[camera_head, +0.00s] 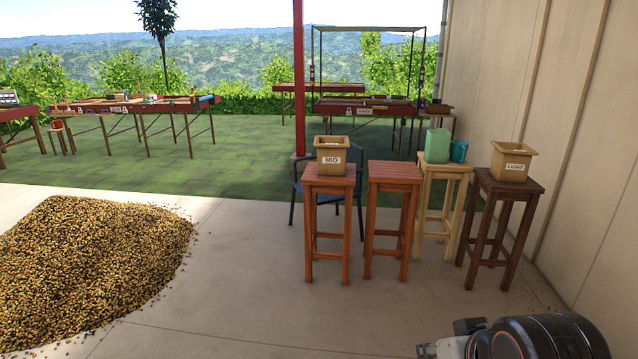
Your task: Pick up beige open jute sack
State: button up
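No beige jute sack can be made out for certain. Two beige open-topped containers stand on stools: one labelled MID (331,155) at the centre, and one labelled LIGHT (512,161) at the right. Both look stiff-sided and box-like; their material is hard to tell. Part of my arm shows at the bottom right edge, well in front of the stools. My gripper's fingers do not show.
A bare reddish stool (394,173) stands between the MID stool (328,184) and a pale stool (446,170) with green containers (437,146). A dark stool (506,190) is near the right wall (585,130). A bean pile (85,265) covers the left floor. The middle floor is clear.

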aim_at(331, 150)
jog(key=i, duration=2.1)
jog(key=i+l+u, duration=0.15)
jog(key=i+u, duration=0.3)
jog(key=i, duration=0.2)
jog(key=i+l+u, duration=0.45)
jog(key=i, duration=0.2)
jog(key=i+l+u, duration=0.45)
jog(key=i+l, duration=0.05)
jog(key=i, duration=0.05)
